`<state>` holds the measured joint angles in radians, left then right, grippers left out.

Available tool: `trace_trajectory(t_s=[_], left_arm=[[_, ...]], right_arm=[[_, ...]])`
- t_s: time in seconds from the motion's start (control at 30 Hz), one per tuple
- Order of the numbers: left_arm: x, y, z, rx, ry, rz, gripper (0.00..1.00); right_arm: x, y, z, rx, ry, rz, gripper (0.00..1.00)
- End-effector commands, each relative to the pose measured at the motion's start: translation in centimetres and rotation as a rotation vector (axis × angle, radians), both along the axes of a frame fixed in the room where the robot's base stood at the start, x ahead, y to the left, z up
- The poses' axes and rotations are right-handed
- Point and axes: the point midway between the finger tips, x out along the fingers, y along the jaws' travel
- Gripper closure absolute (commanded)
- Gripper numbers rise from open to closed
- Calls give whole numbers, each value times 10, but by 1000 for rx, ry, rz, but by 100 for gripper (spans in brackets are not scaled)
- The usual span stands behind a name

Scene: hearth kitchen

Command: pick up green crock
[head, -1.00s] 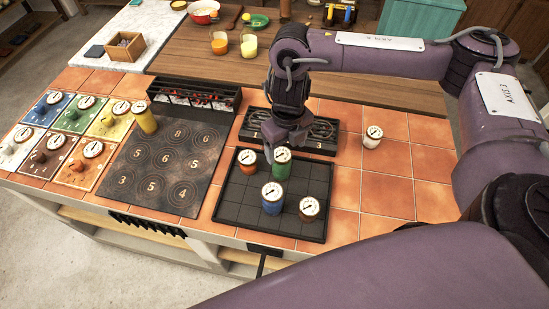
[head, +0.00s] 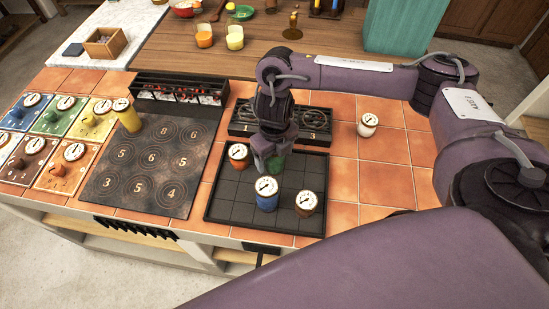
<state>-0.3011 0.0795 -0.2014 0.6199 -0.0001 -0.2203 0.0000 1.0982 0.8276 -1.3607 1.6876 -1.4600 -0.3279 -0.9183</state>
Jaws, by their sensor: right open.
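The green crock (head: 275,163) stands on the black gridded tray (head: 228,197), mostly hidden behind my right gripper. My right gripper (head: 271,166) points down over the crock, with its fingers at the crock's upper part. It is open, and I cannot tell whether a finger touches the crock. My left gripper does not show.
On the same tray an orange crock (head: 239,157) stands close to the left, a blue crock (head: 266,194) in front and a brown crock (head: 306,203) at front right. A white crock (head: 368,125) stands on the tiles. A numbered black rack (head: 316,124) lies behind the tray.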

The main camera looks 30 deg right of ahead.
Motion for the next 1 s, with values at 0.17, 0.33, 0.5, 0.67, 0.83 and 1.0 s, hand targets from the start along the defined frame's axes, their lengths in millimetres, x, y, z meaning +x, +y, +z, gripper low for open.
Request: trace_trajectory(t_s=[0.17, 0.33, 0.5, 0.67, 0.83, 1.0], left_arm=[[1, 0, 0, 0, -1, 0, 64], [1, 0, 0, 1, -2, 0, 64], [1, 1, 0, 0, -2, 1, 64], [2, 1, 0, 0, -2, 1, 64], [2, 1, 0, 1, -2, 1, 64], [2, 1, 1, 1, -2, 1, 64]], right_arm=[[0, 0, -2, 0, -1, 0, 26], [0, 0, -2, 0, -1, 0, 35], [0, 0, -2, 0, -1, -1, 57], [0, 0, -2, 0, -1, -1, 78], [1, 0, -1, 0, -2, -1, 86], [1, 0, 0, 0, -3, 0, 86]])
